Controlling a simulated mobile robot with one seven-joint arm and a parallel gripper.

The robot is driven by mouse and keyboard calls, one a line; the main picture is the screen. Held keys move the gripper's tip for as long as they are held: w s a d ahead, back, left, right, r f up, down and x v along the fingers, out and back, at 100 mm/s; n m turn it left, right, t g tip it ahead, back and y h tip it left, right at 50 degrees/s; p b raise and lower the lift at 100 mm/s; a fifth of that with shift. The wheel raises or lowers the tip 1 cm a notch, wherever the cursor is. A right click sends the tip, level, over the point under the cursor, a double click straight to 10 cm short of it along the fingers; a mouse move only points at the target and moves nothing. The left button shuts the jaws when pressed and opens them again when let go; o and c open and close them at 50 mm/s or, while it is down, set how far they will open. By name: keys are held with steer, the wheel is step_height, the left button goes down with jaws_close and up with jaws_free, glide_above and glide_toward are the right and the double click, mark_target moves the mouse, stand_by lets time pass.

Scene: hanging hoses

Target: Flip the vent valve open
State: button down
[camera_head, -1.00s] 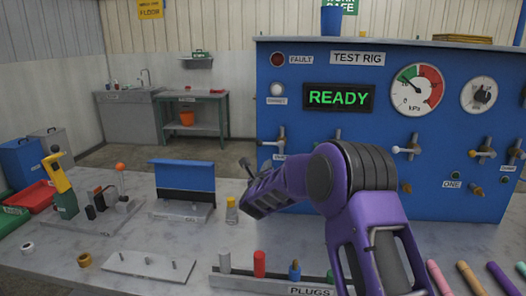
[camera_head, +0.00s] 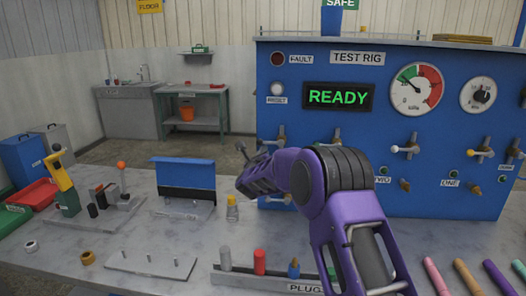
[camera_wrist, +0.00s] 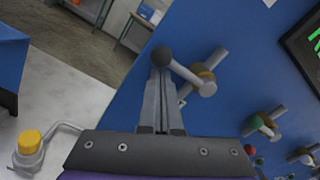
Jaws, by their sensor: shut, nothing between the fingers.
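The vent valve (camera_head: 281,142) is at the left of the blue rig panel, partly hidden by my arm in the head view; its label cannot be read. In the wrist view its grey lever (camera_wrist: 188,74) runs from the valve body up and left to a dark round knob (camera_wrist: 162,57). My gripper (camera_wrist: 160,78) is shut and empty, its fingertips just below the knob in the picture. I cannot tell whether they touch it. In the head view my gripper (camera_head: 241,150) is left of the valve, in front of the panel.
The blue test rig (camera_head: 330,60) shows READY on its display (camera_head: 338,96). More valves stick out to the right, one with a white-tipped lever (camera_head: 405,149). A yellow-capped bottle (camera_head: 232,209) stands on the bench below my gripper. A plug rack (camera_head: 240,277) is at the front.

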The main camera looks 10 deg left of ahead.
steer(key=shift+f+b, duration=0.1)
steer(key=shift+b, duration=0.45)
steer(key=shift+r+m+b, duration=0.25)
steer(key=shift+m+b, duration=0.1)
steer(key=shift+m, duration=0.05)
